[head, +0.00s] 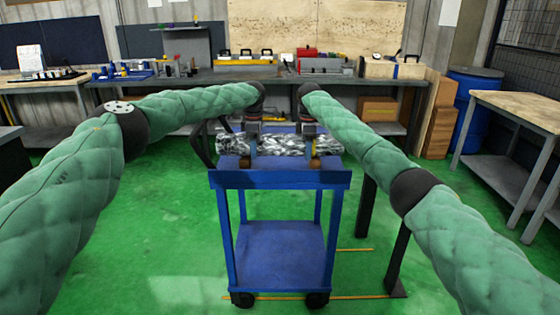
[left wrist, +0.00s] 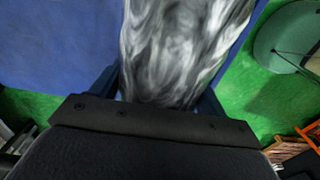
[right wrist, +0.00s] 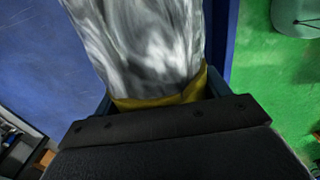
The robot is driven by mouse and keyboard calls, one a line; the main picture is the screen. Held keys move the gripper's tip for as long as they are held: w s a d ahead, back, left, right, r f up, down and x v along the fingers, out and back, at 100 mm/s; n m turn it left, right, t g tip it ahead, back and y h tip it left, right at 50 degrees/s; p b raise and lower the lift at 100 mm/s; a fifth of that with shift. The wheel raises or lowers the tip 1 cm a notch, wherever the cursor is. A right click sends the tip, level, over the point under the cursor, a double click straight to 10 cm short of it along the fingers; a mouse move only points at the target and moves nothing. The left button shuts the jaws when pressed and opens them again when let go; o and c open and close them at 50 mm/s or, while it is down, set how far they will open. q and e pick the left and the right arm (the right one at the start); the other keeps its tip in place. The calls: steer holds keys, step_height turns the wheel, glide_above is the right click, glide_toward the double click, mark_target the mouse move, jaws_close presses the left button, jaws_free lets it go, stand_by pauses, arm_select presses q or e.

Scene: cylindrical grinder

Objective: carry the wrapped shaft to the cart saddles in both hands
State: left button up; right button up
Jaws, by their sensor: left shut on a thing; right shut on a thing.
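The wrapped shaft (head: 280,144) is a long silvery bundle lying crosswise over the top of the blue cart (head: 280,179). My left gripper (head: 253,148) is shut on its left part and my right gripper (head: 311,148) is shut on its right part. The shaft also fills the upper middle of the left wrist view (left wrist: 175,50) and of the right wrist view (right wrist: 150,45), where a yellow band shows by the jaws. Small brown saddle parts (head: 245,162) (head: 315,163) show at the cart top below the shaft. Whether the shaft touches them I cannot tell.
A long workbench (head: 200,80) with toolboxes stands behind the cart. A wooden-topped table (head: 520,115) and a blue barrel (head: 476,100) are at right. Green floor (head: 150,240) lies open at the cart's left. A dark post foot (head: 397,288) stands to its right.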

arm_select(q)
steer(key=shift+f+b, duration=0.25)
steer(key=shift+b, duration=0.15)
arm_select(e)
steer(key=shift+f, duration=0.35)
arm_select(q)
steer(key=o, duration=1.8)
steer(key=shift+f, duration=0.1)
arm_select(e)
steer(key=o, duration=1.8)
arm_select(q)
steer(key=shift+o, duration=1.2)
arm_select(e)
steer(key=shift+o, duration=1.2)
steer(key=shift+s, duration=0.1)
arm_select(q)
steer(key=shift+s+r, duration=0.15)
steer(key=shift+r, duration=0.05)
arm_select(e)
steer(key=shift+r, duration=0.15)
arm_select(q)
steer(key=shift+f, duration=0.1)
step_height(320, 180, up, 12)
steer(key=shift+f, duration=0.1)
arm_select(e)
step_height(320, 180, up, 12)
steer(key=shift+f, duration=0.1)
